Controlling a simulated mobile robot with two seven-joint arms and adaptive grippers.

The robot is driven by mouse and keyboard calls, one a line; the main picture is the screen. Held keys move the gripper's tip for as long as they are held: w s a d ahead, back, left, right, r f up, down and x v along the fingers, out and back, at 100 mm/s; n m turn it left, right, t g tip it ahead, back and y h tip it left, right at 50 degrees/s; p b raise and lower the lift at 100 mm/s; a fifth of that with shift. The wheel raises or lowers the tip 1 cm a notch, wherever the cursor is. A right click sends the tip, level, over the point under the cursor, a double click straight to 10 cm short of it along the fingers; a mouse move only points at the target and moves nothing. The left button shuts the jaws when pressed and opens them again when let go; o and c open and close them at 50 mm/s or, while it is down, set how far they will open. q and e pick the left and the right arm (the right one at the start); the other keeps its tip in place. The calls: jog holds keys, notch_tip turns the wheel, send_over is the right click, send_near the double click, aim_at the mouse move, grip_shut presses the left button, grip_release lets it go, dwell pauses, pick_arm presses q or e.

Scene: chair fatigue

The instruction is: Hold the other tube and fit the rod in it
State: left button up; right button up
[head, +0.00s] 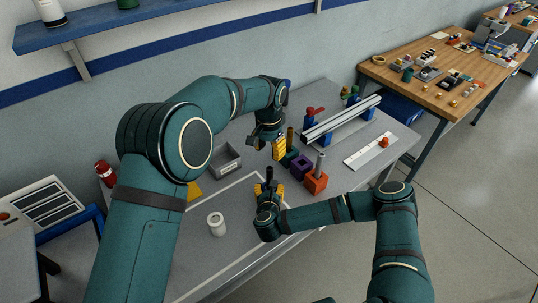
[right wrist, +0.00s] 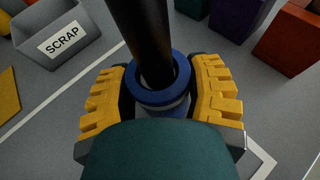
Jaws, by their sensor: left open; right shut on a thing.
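My right gripper (head: 269,187) is shut on a blue collared tube (right wrist: 177,82), which sits between its yellow fingers. A black rod (right wrist: 143,30) stands in the collar's opening; how deep it goes is hidden. The rod also shows upright in the head view (head: 269,174). My left gripper (head: 279,149) is open, pointing down beside a brown upright piece (head: 290,138) in a dark green block (head: 288,159). I see nothing held in it. A grey upright tube (head: 319,163) stands in an orange block (head: 316,184). A purple block (head: 300,165) sits between these blocks.
A grey scrap bin (head: 226,164) and a white roll-like cylinder (head: 216,225) stand left of the right gripper. A rail on blue supports (head: 342,118) and a white scale strip (head: 370,151) lie at the right. The front of the table is mostly clear.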

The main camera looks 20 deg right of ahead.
jog(key=o, duration=1.3)
jog(key=shift+c, duration=0.2)
jog(key=v, duration=1.2)
pick_arm(q)
jog(key=shift+s, duration=0.1)
pick_arm(e)
jog(key=shift+s, duration=0.1)
